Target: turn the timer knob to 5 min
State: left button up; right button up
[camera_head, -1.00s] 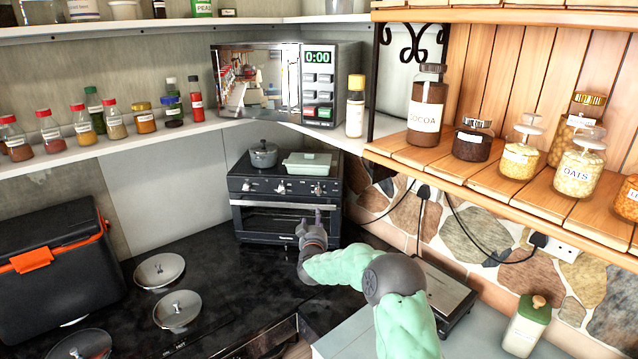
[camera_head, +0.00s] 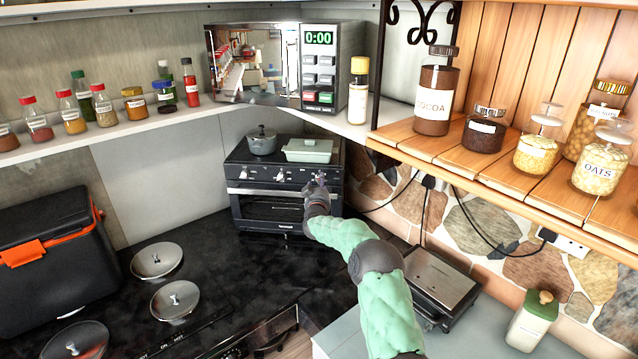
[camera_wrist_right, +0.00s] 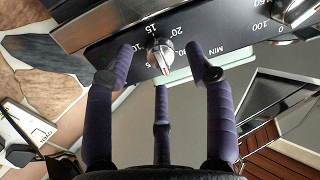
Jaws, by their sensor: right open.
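The timer knob (camera_wrist_right: 160,54) is a silver knob on the dark panel of the black toaster oven (camera_head: 276,213). In the right wrist view, numbers such as 10, 15 and 20 and the word MIN are around it. Its red-marked pointer points downward in that picture. My right gripper (camera_head: 318,187) is at the right end of the oven's control panel. In the wrist view its purple fingers are open, with one on each side of the knob and a third below it; I cannot tell whether they touch it. My left gripper is out of view.
A grey pot (camera_head: 262,141) and a pale green dish (camera_head: 308,150) sit on the oven. Another knob (camera_wrist_right: 296,10) shows at the wrist view's top right. A microwave (camera_head: 345,65) stands on the shelf above, and a metal-topped appliance (camera_head: 428,282) is right of my arm.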

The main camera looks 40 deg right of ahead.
jog(key=shift+x, duration=1.05)
grip_shut()
